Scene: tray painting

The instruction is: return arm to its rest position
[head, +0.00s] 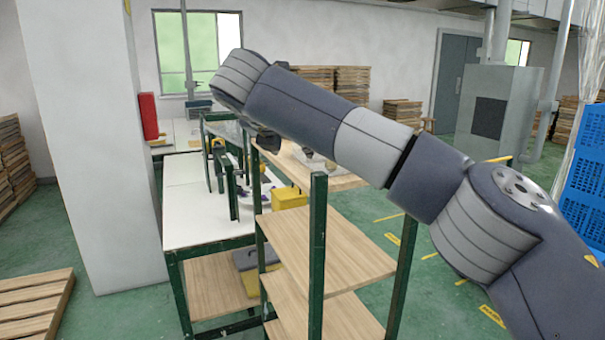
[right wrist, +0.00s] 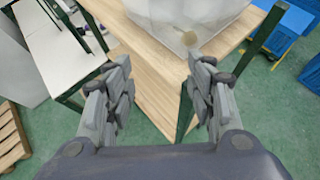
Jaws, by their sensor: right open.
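My right arm reaches in from the lower right of the head view and crosses to the upper middle. My right gripper (head: 265,138) shows only as a small dark part below the arm's far end, largely hidden by the arm. In the right wrist view my right gripper (right wrist: 160,75) has its two fingers wide apart with nothing between them. It is above the wooden shelf rack (right wrist: 150,60) with green posts. My left gripper is not in view.
The rack (head: 335,265) stands below my right arm. A whitish object (right wrist: 190,20) sits on its top board. A white worktable (head: 185,215) with a yellow bin (head: 290,197) is beside it. A white pillar (head: 100,140) stands left; blue crates (head: 587,165) are at the right.

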